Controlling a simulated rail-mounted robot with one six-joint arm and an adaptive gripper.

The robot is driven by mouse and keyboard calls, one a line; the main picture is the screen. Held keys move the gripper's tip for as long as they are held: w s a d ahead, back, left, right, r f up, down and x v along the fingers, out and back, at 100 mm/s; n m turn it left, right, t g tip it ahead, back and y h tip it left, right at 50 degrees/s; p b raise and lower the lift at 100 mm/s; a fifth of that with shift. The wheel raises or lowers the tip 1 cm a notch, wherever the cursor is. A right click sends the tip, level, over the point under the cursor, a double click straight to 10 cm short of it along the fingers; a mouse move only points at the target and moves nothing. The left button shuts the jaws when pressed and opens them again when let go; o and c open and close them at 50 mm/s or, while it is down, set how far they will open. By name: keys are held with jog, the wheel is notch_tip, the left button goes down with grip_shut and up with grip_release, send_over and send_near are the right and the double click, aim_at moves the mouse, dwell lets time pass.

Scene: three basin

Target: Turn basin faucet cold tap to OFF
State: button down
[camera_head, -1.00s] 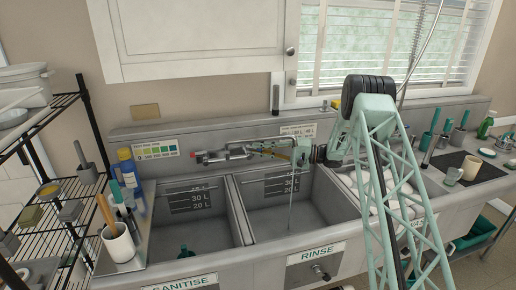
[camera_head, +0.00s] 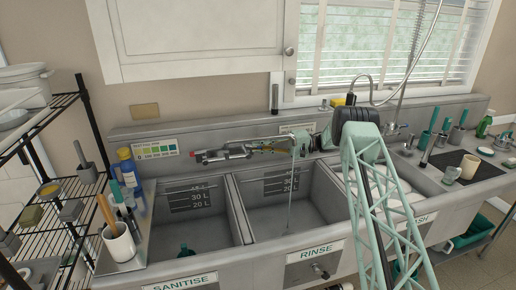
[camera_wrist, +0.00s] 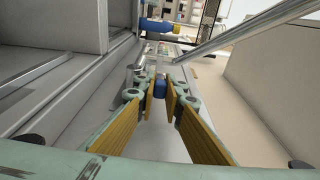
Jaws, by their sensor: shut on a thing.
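The basin faucet (camera_head: 225,154) is a metal wall-mounted fixture above the sinks, with a red end (camera_head: 193,154) at its left. My gripper (camera_head: 268,149) reaches in from the right along the wall at the faucet's right end. In the wrist view my gripper (camera_wrist: 161,92) has its yellow-padded fingers closed around a small blue knob (camera_wrist: 160,86), the cold tap. The fingers hide most of the knob in the head view. A thin vertical stream (camera_head: 290,195), which looks like water, hangs over the middle basin. The tap's exact angle cannot be told.
The left basin (camera_head: 190,215) and middle basin (camera_head: 275,210) are deep and open below. A blue bottle (camera_head: 127,172) stands left of the faucet. A wall cabinet (camera_head: 195,40) hangs above. A flexible hose (camera_head: 395,90) and several brushes stand to the right.

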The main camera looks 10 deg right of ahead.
jog(key=shift+w+n+g, duration=0.15)
jog(key=shift+n+g, duration=0.25)
jog(key=shift+g, duration=0.3)
jog(key=c, duration=3)
grip_release()
jog(key=shift+a, duration=0.1)
jog(key=shift+o, duration=0.2)
jog(key=shift+s+m+t, duration=0.25)
jog(key=shift+m+t, duration=0.25)
jog(key=shift+t, duration=0.3)
jog(key=shift+s+m+t, duration=0.2)
jog(key=shift+m+t, duration=0.3)
jog(key=shift+t, duration=0.3)
jog(key=shift+s+a+m+t+h+b, duration=0.1)
jog(key=shift+s+m+t+h+b, duration=0.2)
jog(key=shift+m+t, duration=0.4)
jog(key=shift+s+a+m+t+h+b, duration=0.15)
jog(key=shift+m+t+h, duration=0.25)
jog(key=shift+t, duration=0.5)
jog(key=shift+d+t, duration=0.1)
jog(key=shift+t, duration=0.2)
jog(key=shift+s+a+f+m+t+h+b, duration=0.1)
jog(key=shift+s+a+m+t+h+b, duration=0.05)
jog(key=shift+m+t+h+b, duration=0.35)
jog(key=shift+s+a+m+t+h+b, duration=0.15)
jog(key=shift+m+t+h+b, duration=0.15)
jog(key=shift+m+t+b, duration=0.25)
jog(key=shift+s+a+m+t+h+b, duration=0.1)
jog(key=shift+s+m+t+h+b, duration=0.1)
jog(key=shift+m+t+h+b, duration=0.6)
